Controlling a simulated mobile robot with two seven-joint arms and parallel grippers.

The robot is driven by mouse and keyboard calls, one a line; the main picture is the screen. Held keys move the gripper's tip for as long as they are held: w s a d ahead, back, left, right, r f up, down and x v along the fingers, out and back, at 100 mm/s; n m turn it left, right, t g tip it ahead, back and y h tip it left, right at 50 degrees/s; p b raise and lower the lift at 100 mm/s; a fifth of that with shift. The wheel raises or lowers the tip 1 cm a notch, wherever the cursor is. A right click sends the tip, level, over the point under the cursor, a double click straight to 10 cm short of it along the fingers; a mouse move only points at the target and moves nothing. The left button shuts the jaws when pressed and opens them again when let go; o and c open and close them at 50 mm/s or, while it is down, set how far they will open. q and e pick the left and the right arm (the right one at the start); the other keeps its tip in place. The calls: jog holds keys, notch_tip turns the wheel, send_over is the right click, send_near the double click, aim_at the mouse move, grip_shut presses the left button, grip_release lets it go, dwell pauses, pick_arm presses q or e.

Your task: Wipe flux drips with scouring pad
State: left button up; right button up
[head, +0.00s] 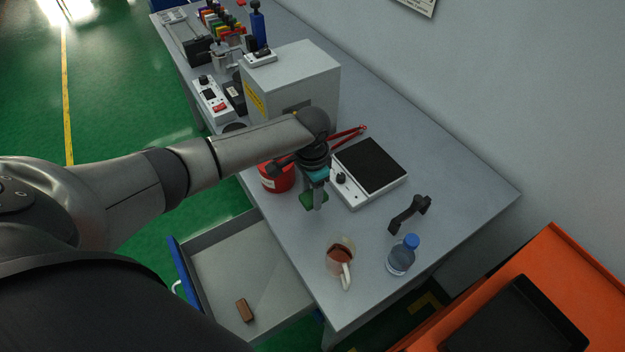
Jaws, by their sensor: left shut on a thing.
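My left gripper (316,192) reaches over the grey bench from the left, pointing down. It is shut on a green scouring pad (312,200), held low near the bench top; I cannot tell whether the pad touches it. A red can (277,177) stands just left of the gripper, partly hidden by my arm. No flux drips can be made out on the bench top (300,232). My right gripper is not in view.
A hot plate (370,165) sits right of the gripper. A glass mug (341,258) of brown liquid, a bottle (402,255) and a black handle-shaped item (409,213) stand near the front. An open drawer (232,258) holds a brown block (244,310). An orange cart (560,245) is at right.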

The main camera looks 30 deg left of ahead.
pick_arm(q)
jog(key=shift+r+p, duration=0.9)
jog(key=shift+r, duration=0.15)
